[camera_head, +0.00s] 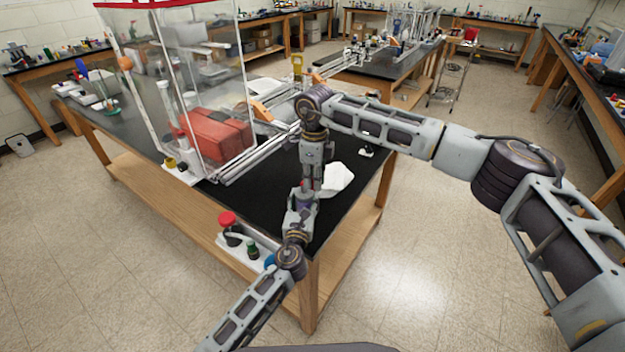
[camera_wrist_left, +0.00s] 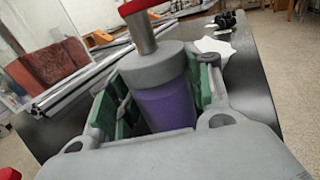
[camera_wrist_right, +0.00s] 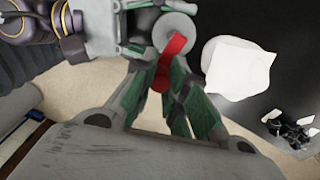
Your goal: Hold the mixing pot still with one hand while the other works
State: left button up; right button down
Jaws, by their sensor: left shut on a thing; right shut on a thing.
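The mixing pot (camera_wrist_left: 165,107) is a purple cylinder with a grey lid (camera_wrist_left: 153,66). A grey shaft (camera_wrist_left: 143,33) rises from the lid to a red crank handle (camera_wrist_left: 137,6). My left gripper (camera_head: 302,199) is shut around the pot's body, with green finger pads on both sides in the left wrist view. My right gripper (camera_head: 311,184) is above it, pointing down. In the right wrist view its green fingers close on the red handle (camera_wrist_right: 172,55), over the round grey lid (camera_wrist_right: 178,30). In the head view the pot is mostly hidden between the grippers.
A white sheet (camera_head: 338,180) lies on the black bench (camera_head: 345,220) beside the pot. Metal rails (camera_head: 258,150) and a clear enclosure with a red case (camera_head: 215,138) are behind left.

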jog(key=shift+w+d+n, duration=0.15)
jog(key=shift+w+n, duration=0.25)
jog(key=shift+n, duration=0.8)
jog(key=shift+w+d+n, duration=0.1)
jog(key=shift+w+n, duration=0.25)
jog(key=shift+n, duration=0.85)
jog(key=c, duration=1.3)
grip_release()
jog(key=shift+c, duration=0.2)
jog(key=shift+r, duration=0.15)
notch_tip(320, 180, up, 12)
